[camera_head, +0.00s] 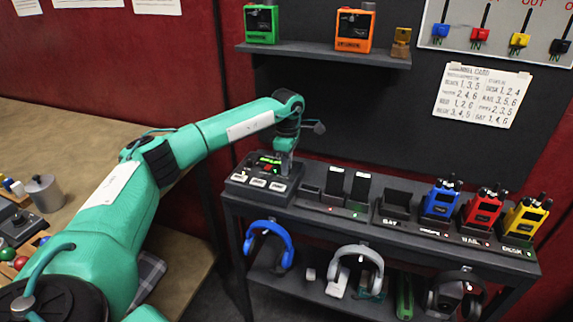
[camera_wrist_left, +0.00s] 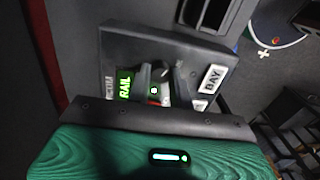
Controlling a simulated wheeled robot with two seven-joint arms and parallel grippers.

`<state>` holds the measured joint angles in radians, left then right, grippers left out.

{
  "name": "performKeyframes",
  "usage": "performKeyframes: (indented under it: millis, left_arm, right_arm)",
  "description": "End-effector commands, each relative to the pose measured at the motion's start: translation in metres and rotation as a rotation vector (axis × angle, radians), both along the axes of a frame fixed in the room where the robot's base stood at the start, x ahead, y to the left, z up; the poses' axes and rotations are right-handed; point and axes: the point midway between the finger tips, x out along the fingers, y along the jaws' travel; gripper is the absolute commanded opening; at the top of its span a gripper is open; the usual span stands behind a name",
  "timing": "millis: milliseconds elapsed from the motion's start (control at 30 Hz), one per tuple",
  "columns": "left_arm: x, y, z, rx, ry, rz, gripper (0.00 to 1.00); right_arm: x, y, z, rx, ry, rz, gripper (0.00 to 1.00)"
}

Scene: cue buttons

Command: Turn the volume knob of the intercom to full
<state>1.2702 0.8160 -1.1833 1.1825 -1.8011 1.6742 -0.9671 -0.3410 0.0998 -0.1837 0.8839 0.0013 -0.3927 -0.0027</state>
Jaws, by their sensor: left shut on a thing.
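The intercom (camera_head: 240,188) is a dark box on the left end of the shelf unit's top, with a small green lit display (camera_head: 268,160) and white-labelled keys along its front. In the left wrist view the intercom (camera_wrist_left: 118,45) shows tilted, with a green "RAIL" display (camera_wrist_left: 125,84) and a white "BAY" label (camera_wrist_left: 213,78). My left gripper (camera_head: 284,166) points down onto the intercom's back right part, shut on the volume knob, which its fingers mostly hide. The fingers also show in the left wrist view (camera_wrist_left: 160,86). The knob's setting cannot be read. My right gripper is not in view.
Right of the intercom stand dark chargers, then blue (camera_head: 440,199), red (camera_head: 483,209) and yellow (camera_head: 526,218) radios. Headsets hang below. A shelf (camera_head: 320,53) with green and orange boxes is above. A wooden table (camera_head: 60,135) is at left.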

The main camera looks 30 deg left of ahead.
Motion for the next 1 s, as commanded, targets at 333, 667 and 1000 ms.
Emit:
performKeyframes:
  millis: [333,667,1000]
  left_arm:
    - [0.001,0.000,0.001,0.000,-0.003,0.001,0.43]
    - [0.001,0.000,0.008,0.000,-0.003,0.001,0.43]
    - [0.003,0.001,0.062,-0.001,-0.004,0.001,0.43]
  right_arm:
    - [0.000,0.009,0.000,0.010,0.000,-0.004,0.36]
    - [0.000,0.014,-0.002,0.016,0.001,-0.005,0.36]
    - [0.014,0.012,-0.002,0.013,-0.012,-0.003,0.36]
